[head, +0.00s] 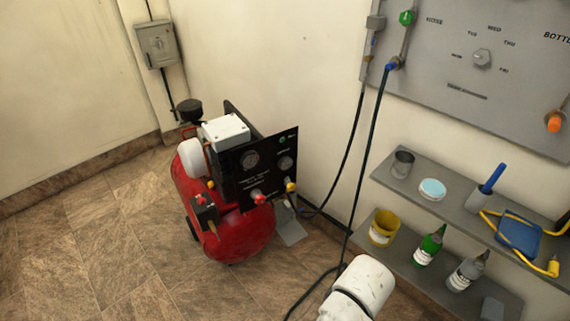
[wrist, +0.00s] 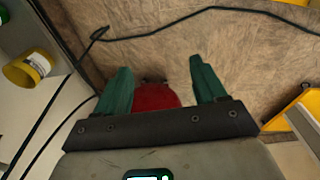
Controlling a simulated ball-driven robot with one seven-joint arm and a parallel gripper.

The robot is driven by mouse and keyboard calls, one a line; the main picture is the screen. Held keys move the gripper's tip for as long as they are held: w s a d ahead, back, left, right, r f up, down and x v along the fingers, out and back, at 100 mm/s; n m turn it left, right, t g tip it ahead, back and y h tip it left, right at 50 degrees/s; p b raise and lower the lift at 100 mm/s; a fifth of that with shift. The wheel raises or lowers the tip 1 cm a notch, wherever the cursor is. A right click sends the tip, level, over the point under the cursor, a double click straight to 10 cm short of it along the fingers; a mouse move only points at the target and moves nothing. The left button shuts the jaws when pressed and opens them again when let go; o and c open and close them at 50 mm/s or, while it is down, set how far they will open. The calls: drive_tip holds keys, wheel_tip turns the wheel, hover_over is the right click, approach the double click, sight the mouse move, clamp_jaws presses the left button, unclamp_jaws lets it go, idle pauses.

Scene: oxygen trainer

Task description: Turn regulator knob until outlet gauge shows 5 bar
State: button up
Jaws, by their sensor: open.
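The red compressor (head: 240,238) stands on the floor with a black panel (head: 232,188) facing right. Two round gauges sit on the panel, one at left (head: 250,160) and one at right (head: 286,163); their readings are too small to make out. A red knob (head: 257,196) is below the left gauge and a yellow-topped fitting (head: 290,187) below the right one. Labels are unreadable, so I cannot tell which is the outlet gauge. My gripper (wrist: 160,76) shows only in the wrist view, green fingers apart and empty. A red rounded thing (wrist: 155,97) shows beyond them, partly hidden.
A dark hose (head: 368,150) runs from the grey wall board (head: 470,75) down to the floor. Shelves (head: 455,205) at right hold bottles and tins. A yellow tin (wrist: 28,68) shows at left in the wrist view. Floor left of the compressor is clear.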

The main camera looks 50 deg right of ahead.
drive_tip(key=w+f+t+b, duration=0.4)
drive_tip(key=w+f+b, duration=0.3)
drive_tip(key=w+f, duration=0.25)
drive_tip(key=m+t+h+b, duration=0.1)
drive_tip(key=m+t+b, duration=0.2)
drive_tip(key=t+b, duration=0.85)
approach(262, 200)
drive_tip(key=s+a+f+g+b, duration=0.2)
drive_tip(key=s+a+b, duration=0.15)
drive_tip(key=a, duration=0.65)
drive_tip(key=w+d+t+h+b, duration=0.1)
drive_tip(key=w+d+b, duration=0.1)
drive_tip(key=w+d, duration=0.1)
drive_tip(key=w+d+m+t+h+b, duration=0.1)
drive_tip(key=w+d, duration=0.3)
drive_tip(key=w, duration=0.1)
drive_tip(key=w+d+m+t+h+b, duration=0.1)
drive_tip(key=w+d+b, duration=0.1)
drive_tip(key=w+d, duration=0.1)
drive_tip(key=shift+w+d+r+h+b, duration=0.1)
drive_tip(key=shift+w+r+h+b, duration=0.1)
drive_tip(key=shift+w, duration=0.2)
drive_tip(key=shift+w+d+r+h+b, duration=0.1)
drive_tip(key=shift+w+r+h+b, duration=0.1)
drive_tip(key=shift+w, duration=0.25)
drive_tip(key=shift+c, duration=0.3)
